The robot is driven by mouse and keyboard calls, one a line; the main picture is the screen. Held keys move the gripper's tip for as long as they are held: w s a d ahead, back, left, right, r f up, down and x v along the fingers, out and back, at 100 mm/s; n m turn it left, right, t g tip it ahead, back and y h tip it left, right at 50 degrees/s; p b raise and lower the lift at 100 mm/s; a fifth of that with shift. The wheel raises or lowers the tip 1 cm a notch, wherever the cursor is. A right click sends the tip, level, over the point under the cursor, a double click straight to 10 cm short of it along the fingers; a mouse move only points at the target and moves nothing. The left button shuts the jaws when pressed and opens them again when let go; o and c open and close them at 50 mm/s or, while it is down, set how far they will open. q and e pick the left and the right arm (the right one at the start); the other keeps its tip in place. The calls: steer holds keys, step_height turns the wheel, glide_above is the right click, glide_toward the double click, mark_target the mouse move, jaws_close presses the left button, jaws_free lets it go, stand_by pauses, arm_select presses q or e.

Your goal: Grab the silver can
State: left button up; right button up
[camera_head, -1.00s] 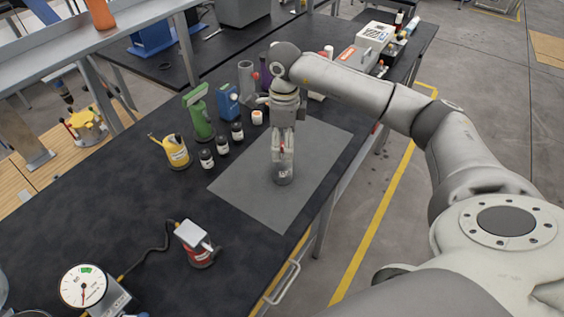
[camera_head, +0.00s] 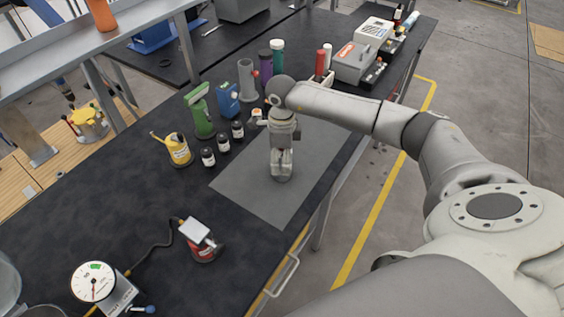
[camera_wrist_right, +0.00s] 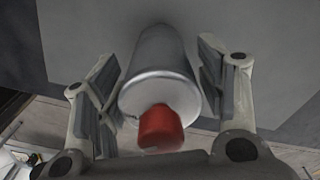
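The silver can (camera_wrist_right: 160,62) with a red cap (camera_wrist_right: 160,128) stands between the two fingers of my right gripper (camera_wrist_right: 157,82) in the right wrist view. The fingers are open, one on each side of the can, with a narrow gap at both sides. In the head view my right gripper (camera_head: 282,160) points down over the grey mat and hides most of the can; only its lower part (camera_head: 282,177) shows below the fingers. My left gripper is not in view.
The grey mat (camera_head: 245,190) lies on the black workbench (camera_head: 110,205).

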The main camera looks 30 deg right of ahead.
steer(key=c, duration=1.1)
